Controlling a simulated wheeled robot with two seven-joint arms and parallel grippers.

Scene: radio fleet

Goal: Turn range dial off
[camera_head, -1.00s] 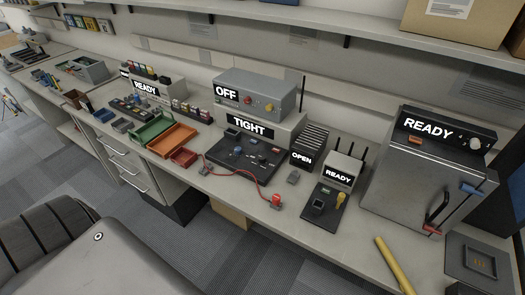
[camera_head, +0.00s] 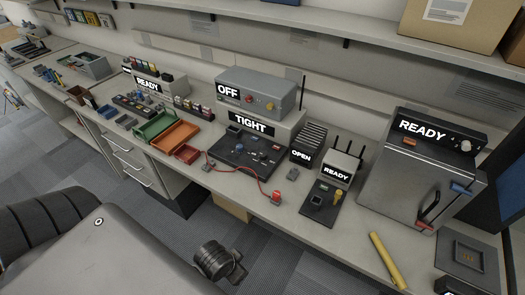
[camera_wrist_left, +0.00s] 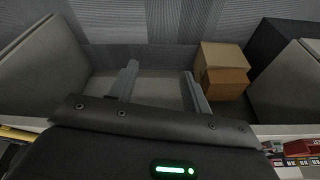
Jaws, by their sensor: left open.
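A grey oven-like box labelled READY (camera_head: 412,185) stands at the right end of the bench in the head view. A pale round knob (camera_head: 466,146) is on its dark top panel; its setting is too small to read. A grey unit labelled OFF (camera_head: 258,92) with small red and yellow knobs stands at the back centre. I cannot tell which knob is the range dial. My left gripper (camera_wrist_left: 160,78) shows in the left wrist view, open and empty, its fingers apart, away from the bench-top devices. My right gripper is not seen.
A dark device board (camera_head: 245,150) with a red cable lies mid-bench. A yellow tube (camera_head: 389,260) lies at the front right. Green and orange trays (camera_head: 173,139) sit left of centre. Cardboard boxes (camera_wrist_left: 225,66) show in the left wrist view. A shelf overhangs the back.

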